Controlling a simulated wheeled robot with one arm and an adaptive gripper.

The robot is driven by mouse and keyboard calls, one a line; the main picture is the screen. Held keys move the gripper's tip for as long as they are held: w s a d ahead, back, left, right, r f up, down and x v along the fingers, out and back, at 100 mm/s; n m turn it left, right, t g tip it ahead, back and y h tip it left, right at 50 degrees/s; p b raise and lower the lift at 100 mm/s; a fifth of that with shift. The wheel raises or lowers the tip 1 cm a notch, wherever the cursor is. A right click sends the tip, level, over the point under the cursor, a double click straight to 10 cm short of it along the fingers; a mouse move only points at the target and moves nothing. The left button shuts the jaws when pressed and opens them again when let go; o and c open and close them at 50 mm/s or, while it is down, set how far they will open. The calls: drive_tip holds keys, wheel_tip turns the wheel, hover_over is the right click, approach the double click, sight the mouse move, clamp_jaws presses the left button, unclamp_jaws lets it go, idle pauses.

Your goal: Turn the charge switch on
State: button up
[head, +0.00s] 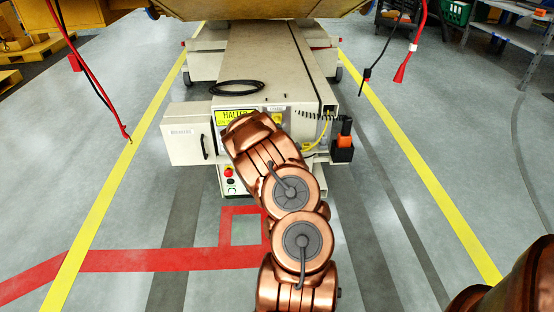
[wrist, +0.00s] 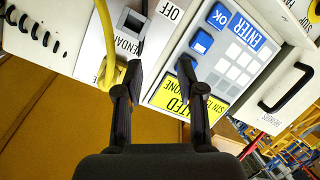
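The carrier's end panel faces me in the head view, with a yellow "HALTED" label (head: 234,116) and a small yellow fitting (head: 278,118) right of it. I cannot tell for certain which part is the charge switch. In the wrist view, the panel appears turned, with an "OFF" marking (wrist: 170,12) and a dark square fitting (wrist: 133,21) in a pale frame beside it. My gripper (wrist: 160,68) is open, with its fingers apart and nothing visible between them, in front of the panel. In the head view my arm hides the gripper and part of the panel.
A keypad with blue keys (wrist: 219,15) and a yellow cable (wrist: 107,45) are close to my fingers. An open cabinet door (head: 187,143) sticks out left; a black and orange connector (head: 344,142) sits right. Red and green buttons (head: 229,177) are below.

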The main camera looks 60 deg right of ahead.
wheel_tip(320, 180, down, 9)
drive_tip(key=s+d+t+h+b, duration=0.2)
drive_tip(key=s+b, duration=0.1)
drive_tip(key=b, duration=0.1)
drive_tip(key=shift+m, duration=0.3)
drive_tip(key=shift+s+d+f+b+x, duration=0.15)
drive_tip(key=shift+b+x, duration=0.4)
drive_tip(key=shift+x, duration=0.8)
drive_tip(key=shift+s+d+f+b+x, duration=0.15)
drive_tip(key=shift+b+x, duration=0.35)
drive_tip(key=shift+x, duration=0.85)
drive_tip(key=shift+s+f+b+x, duration=0.1)
drive_tip(key=shift+b+x, duration=0.45)
drive_tip(key=shift+x, duration=0.75)
drive_tip(key=shift+c, duration=0.2)
clamp_jaws()
